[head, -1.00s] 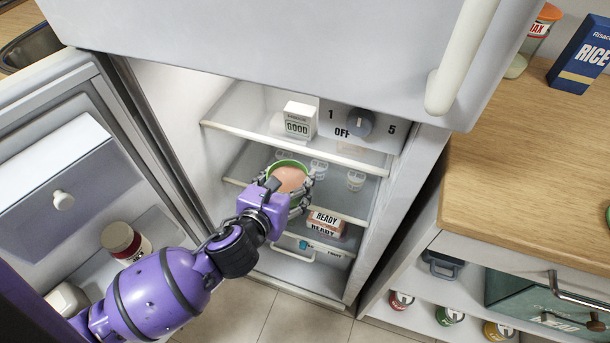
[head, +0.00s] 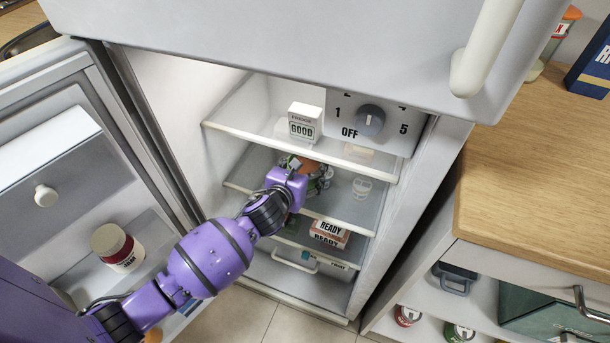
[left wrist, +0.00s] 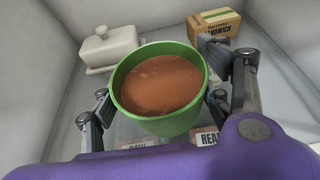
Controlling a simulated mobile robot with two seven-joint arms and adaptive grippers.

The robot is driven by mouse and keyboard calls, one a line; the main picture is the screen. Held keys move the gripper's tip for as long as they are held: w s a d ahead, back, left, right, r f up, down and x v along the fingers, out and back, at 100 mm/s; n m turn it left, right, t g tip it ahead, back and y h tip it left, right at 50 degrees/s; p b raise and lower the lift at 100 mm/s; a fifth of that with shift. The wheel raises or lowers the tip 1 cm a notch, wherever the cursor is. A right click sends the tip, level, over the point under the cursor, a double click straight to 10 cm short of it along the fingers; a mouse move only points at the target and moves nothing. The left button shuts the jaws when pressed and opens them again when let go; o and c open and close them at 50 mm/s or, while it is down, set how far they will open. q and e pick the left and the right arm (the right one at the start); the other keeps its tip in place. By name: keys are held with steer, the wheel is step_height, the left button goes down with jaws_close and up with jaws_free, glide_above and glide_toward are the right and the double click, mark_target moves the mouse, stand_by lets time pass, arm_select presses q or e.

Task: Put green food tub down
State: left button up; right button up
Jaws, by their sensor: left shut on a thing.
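The green food tub (left wrist: 157,122), full of orange-brown food, is upright between the fingers of my left gripper (left wrist: 160,97) in the left wrist view. In the head view my left gripper (head: 308,178) reaches into the open fridge over the middle glass shelf (head: 345,206). There it covers most of the tub (head: 309,163), and only a bit of orange and green shows. The gripper is shut on the tub. I cannot tell whether the tub's base touches the shelf. My right gripper is not in view.
A white butter dish (left wrist: 108,50) and a sandwich box (left wrist: 213,24) stand behind the tub. The upper shelf (head: 270,137) is above; READY packs (head: 329,232) are below. The fridge door (head: 60,150) stands open at left.

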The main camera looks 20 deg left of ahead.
mark_target(309, 171)
arm_select(q)
step_height(309, 171, down, 3)
steer(key=shift+r+b, duration=0.15)
steer(key=shift+b, duration=0.35)
steer(key=shift+w+f, duration=0.1)
steer(key=shift+f, duration=0.1)
steer(key=shift+r, duration=0.15)
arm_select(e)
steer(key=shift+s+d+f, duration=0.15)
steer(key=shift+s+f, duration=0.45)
arm_select(q)
steer(key=o, duration=1.6)
steer(key=shift+f, duration=0.3)
steer(key=o, duration=0.4)
steer(key=shift+c, duration=0.2)
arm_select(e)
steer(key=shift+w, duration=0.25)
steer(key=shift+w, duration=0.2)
